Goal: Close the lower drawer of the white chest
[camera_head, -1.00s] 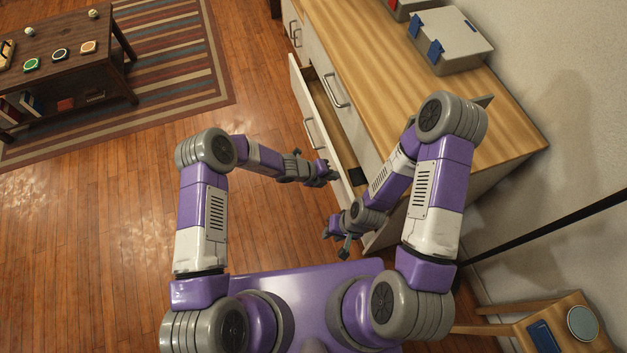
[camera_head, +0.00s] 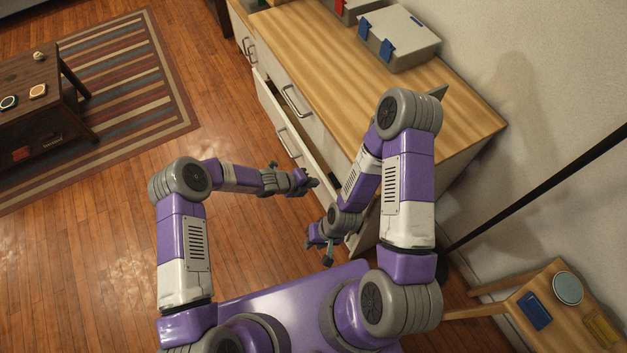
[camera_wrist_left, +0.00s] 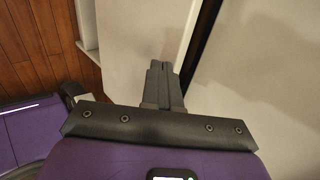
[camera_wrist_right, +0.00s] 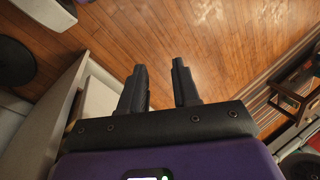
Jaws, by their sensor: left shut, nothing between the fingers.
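The white chest (camera_head: 330,132) has a wooden top. Its lower drawer (camera_head: 273,112) stands partly open, with a narrow dark gap behind its white front and a bar handle (camera_head: 288,143) on it. My left gripper (camera_head: 313,183) is shut and empty at the near part of the drawer front. In the left wrist view its closed fingertips (camera_wrist_left: 160,66) point at a white panel beside a dark gap; I cannot tell whether they touch it. My right gripper (camera_head: 319,252) is lower, near the chest's near end. In the right wrist view its fingers (camera_wrist_right: 158,70) are apart and empty.
Grey boxes with blue and red latches (camera_head: 398,45) stand on the chest top. A small wooden table (camera_head: 550,305) is at lower right, with a dark pole near it. A dark low table (camera_head: 45,100) and striped rug (camera_head: 140,90) are at left. Wooden floor lies clear between.

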